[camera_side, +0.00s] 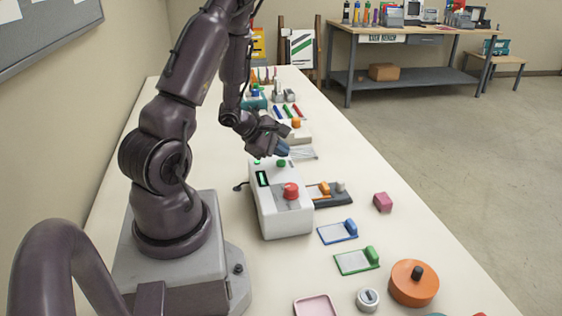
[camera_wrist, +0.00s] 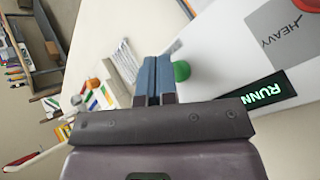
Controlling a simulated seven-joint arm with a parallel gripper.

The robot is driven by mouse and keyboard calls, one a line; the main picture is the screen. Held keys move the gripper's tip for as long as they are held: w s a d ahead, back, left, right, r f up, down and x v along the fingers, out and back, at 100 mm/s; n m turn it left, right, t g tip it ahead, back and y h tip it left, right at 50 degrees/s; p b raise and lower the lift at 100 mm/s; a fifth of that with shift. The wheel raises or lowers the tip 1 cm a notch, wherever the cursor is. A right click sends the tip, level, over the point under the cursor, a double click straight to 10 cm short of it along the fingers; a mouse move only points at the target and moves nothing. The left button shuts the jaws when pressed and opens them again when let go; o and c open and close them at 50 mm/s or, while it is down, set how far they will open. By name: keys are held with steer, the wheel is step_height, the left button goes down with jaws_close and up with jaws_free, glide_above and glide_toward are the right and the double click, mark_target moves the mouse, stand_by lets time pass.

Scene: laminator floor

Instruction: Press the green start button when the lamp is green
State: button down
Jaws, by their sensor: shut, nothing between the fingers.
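A white control box (camera_side: 283,212) stands on the bench beside my arm, with a red knob (camera_side: 291,191) on top. A green round piece (camera_side: 281,163) sits at its far end, just below my gripper's tips; I take it for the start button. A smaller green spot (camera_side: 257,162), possibly the lamp, is to its left. In the wrist view, a green dome (camera_wrist: 181,71) is right beside the fingertips; contact is unclear.
A blue-clipped plate (camera_side: 338,231), a green-clipped plate (camera_side: 357,260), a pink block (camera_side: 383,202) and an orange disc (camera_side: 414,283) lie right of and in front of the box. Several pens and small devices stand beyond it. A grey "HEAVY" label (camera_wrist: 285,35) shows in the wrist view.

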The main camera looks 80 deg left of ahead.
mark_target(281, 162)
steer(key=shift+r, duration=2.7)
steer(key=d+r+m+g+h, duration=0.3)
steer(key=d+r+m, duration=0.1)
steer(key=d+m, duration=0.45)
steer(key=d+r+m+g+h, duration=0.3)
steer(key=d+m, duration=0.4)
steer(key=d, duration=0.2)
steer(key=s+d+r+m+t+y, duration=0.2)
steer(key=s+d+r+m+y, duration=0.3)
steer(key=d+r+m, duration=0.5)
steer(key=r+m, duration=0.1)
steer(key=m, duration=0.1)
steer(key=shift+r+m, duration=0.3)
steer(key=shift+m, duration=0.05)
